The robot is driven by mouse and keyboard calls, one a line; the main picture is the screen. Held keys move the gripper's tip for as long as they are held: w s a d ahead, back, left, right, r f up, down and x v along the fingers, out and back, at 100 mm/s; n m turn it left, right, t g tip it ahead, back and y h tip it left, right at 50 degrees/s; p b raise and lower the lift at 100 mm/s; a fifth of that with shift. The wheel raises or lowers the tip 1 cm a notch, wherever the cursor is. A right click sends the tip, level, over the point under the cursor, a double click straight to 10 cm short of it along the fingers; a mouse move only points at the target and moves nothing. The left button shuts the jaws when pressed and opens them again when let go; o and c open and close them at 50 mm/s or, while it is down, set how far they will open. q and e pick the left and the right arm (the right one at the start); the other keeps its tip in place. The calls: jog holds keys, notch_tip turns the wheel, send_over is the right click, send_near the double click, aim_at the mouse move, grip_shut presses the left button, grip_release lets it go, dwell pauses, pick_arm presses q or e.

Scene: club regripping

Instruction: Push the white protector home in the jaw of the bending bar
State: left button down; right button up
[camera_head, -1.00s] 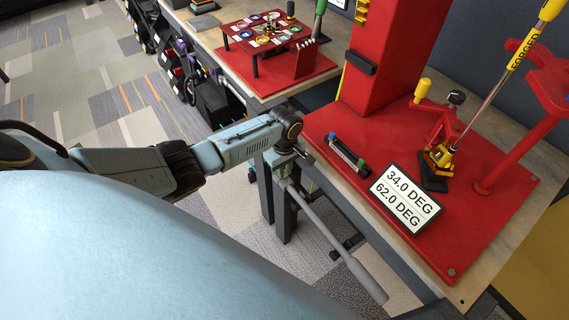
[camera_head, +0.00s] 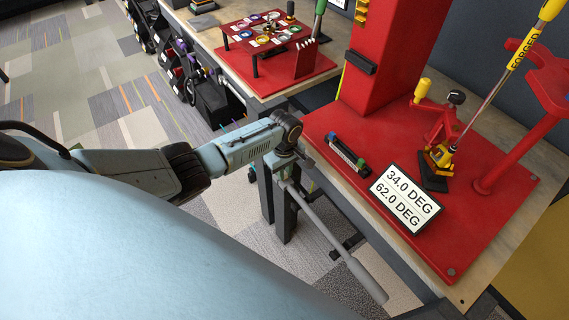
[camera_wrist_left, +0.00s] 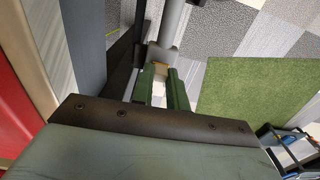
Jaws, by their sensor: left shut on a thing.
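The grey bending bar (camera_head: 335,240) hangs slanting beside the front edge of the bench, its handle end low and to the right. In the left wrist view its grey shaft (camera_wrist_left: 171,22) comes down from the top to a pale jaw (camera_wrist_left: 161,54). My left gripper (camera_head: 285,163) is at the bar's upper end. In the left wrist view the dark green fingers of this gripper (camera_wrist_left: 161,80) are close together just below the jaw. They are shut on a small pale piece, seemingly the white protector (camera_wrist_left: 158,94), mostly hidden between them. How deep it sits in the jaw cannot be told. My right gripper is out of view.
The bench (camera_head: 440,288) carries a red base with a club clamped in a yellow fixture (camera_head: 438,157) and a sign reading 34.0 and 62.0 DEG (camera_head: 405,198). A dark bench leg (camera_head: 285,215) stands close to the bar. A green mat (camera_wrist_left: 255,100) lies on the floor.

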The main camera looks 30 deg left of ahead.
pick_arm(q)
jog(key=shift+f, duration=0.2)
jog(key=c, duration=1.3)
grip_release()
jog(key=shift+r, duration=0.4)
notch_tip(320, 180, up, 12)
jog(key=p, duration=0.2)
jog(key=shift+r, duration=0.25)
jog(key=shift+s, duration=0.1)
